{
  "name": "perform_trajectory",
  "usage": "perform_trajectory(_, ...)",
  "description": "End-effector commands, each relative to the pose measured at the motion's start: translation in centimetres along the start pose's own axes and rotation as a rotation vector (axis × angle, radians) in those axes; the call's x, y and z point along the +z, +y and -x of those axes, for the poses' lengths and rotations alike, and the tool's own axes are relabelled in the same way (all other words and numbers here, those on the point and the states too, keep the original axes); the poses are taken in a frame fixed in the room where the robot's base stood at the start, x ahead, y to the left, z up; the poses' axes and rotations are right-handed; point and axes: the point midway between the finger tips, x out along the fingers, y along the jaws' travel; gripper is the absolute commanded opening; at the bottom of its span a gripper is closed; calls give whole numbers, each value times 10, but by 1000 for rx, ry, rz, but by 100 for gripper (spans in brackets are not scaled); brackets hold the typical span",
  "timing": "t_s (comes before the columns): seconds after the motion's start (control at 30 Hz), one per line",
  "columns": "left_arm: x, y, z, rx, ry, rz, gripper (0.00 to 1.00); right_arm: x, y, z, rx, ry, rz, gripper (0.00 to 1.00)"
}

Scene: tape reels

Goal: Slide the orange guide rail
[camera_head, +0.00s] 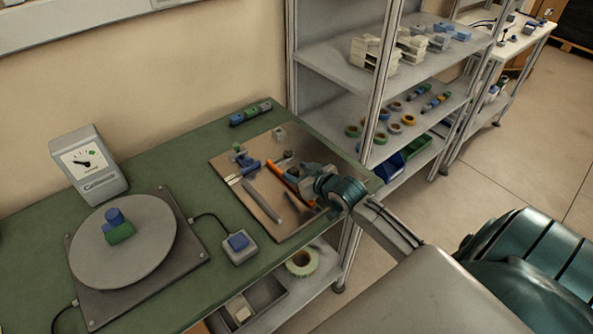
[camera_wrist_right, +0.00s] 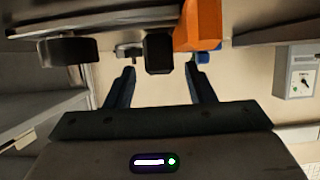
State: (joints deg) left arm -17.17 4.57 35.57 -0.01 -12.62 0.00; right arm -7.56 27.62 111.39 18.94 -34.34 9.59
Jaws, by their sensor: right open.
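The orange guide rail (camera_head: 272,168) is a narrow orange bar on the brown plate (camera_head: 232,179) on the green bench. In the right wrist view it is the orange block (camera_wrist_right: 198,28) at the top right, just beyond the right finger. My right gripper (camera_wrist_right: 159,70) is open, with its two dark fingers apart. A dark block (camera_wrist_right: 158,53) shows between and beyond the fingertips; I cannot tell whether they touch it. In the head view my right wrist hides part of the plate and the rail's near end. My left gripper is not in view.
A grey turntable (camera_head: 150,250) with a blue and green part stands on the left, beside a blue-button box (camera_head: 239,249). A dial gauge (camera_head: 88,165) stands behind it. Grey bars (camera_head: 262,200) lie on the plate near the rail. Shelves (camera_head: 425,80) stand at the back right.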

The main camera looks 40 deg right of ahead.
Motion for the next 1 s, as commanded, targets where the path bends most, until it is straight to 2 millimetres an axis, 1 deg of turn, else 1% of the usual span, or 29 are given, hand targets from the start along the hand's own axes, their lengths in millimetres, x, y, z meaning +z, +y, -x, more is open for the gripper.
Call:
perform_trajectory(0.03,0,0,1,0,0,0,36,-1,0,-4,0,1,-2,49)
perform_trajectory(0.13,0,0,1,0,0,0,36,0,0,-9,0,0,0,49)
perform_trajectory(0.4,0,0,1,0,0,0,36,0,0,-10,0,0,1,49)
perform_trajectory(0.47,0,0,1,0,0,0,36,0,0,-10,0,0,1,37)
perform_trajectory(0.6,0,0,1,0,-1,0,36,0,0,-9,0,0,1,10)
perform_trajectory(0.67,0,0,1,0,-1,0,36,0,0,-9,0,0,1,0)
perform_trajectory(0.87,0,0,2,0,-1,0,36,0,3,-9,0,0,3,0)
perform_trajectory(1.0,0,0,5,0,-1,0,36,-1,19,-9,1,-2,6,0)
